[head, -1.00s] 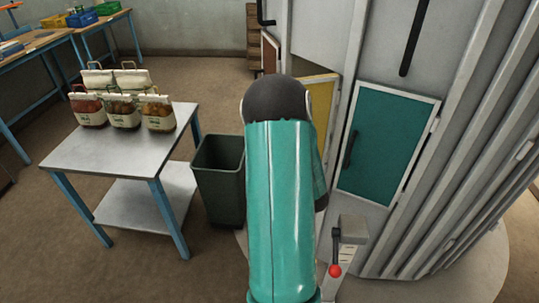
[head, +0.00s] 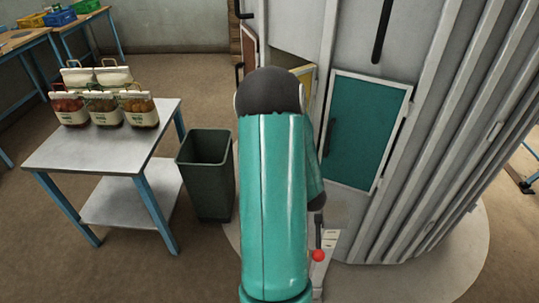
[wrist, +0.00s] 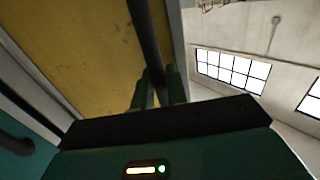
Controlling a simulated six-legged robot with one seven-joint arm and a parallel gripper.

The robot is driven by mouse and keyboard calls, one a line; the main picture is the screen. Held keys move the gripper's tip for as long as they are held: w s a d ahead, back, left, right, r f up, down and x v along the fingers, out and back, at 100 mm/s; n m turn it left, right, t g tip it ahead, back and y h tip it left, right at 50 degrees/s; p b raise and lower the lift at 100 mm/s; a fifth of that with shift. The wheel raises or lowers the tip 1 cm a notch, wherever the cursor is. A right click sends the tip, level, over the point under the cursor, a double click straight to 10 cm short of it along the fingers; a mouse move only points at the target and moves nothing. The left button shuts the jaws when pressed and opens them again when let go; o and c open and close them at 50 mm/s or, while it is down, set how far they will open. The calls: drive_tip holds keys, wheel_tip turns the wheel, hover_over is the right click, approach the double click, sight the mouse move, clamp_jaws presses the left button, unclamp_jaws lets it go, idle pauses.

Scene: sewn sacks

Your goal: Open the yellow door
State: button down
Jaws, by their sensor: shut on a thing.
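The yellow door (head: 309,76) is in the grey cabinet in the head view, mostly hidden behind my arm. A shadowed gap shows above it, so it looks ajar, but how far I cannot tell. In the wrist view the yellow door (wrist: 85,50) fills the upper left, its pale edge standing out against the room. A dark bar handle (wrist: 147,40) runs along it. My gripper (wrist: 158,88) is shut on this handle, one finger on each side. In the head view my gripper is hidden behind my arm.
A closed teal door (head: 367,131) is to the right of the yellow one. A lever with a red knob (head: 318,255) stands below. A green bin (head: 207,183) and a metal table (head: 80,150) holding several sacks (head: 137,108) are at left. Open floor lies beyond.

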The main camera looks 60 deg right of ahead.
drive_tip(key=shift+s+d+r, duration=0.1)
drive_tip(key=shift+s+d, duration=0.1)
drive_tip(key=shift+d, duration=0.05)
drive_tip(key=c, duration=1.5)
unclamp_jaws()
drive_tip(key=shift+w+a, duration=0.1)
drive_tip(key=v, duration=1.4)
drive_tip(key=shift+w, duration=0.1)
